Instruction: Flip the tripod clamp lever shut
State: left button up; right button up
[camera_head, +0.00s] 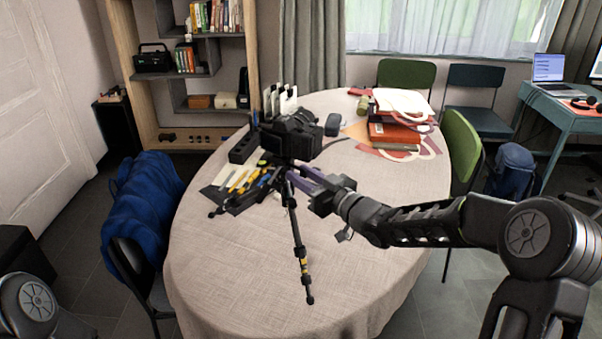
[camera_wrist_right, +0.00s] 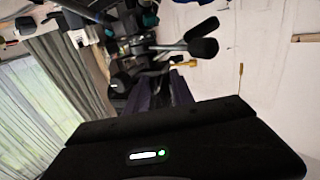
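A black tripod stands on the table, with a black camera (camera_head: 291,135) on top and one leg (camera_head: 300,250) reaching toward the front edge. My right gripper (camera_head: 294,174) has its purple fingers at the tripod, just below the camera. In the right wrist view, the purple fingers (camera_wrist_right: 162,92) point at the dark tripod head, where a handle with a rounded black end (camera_wrist_right: 203,48) sticks out. The finger gap is too dark and small to tell whether anything is held. I cannot pick out the clamp lever for certain. My left gripper is out of view.
Pens and tools on a dark tray (camera_head: 240,187) lie left of the tripod. A black box (camera_head: 243,148) is behind them. Red books (camera_head: 393,132) lie at the back right. A chair with a blue jacket (camera_head: 148,208) stands at left. The tablecloth's right front is clear.

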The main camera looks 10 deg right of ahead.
jog(key=shift+w+a, duration=0.1)
jog(key=shift+w, duration=0.05)
jog(key=shift+c, duration=0.2)
grip_shut()
dwell(0.4)
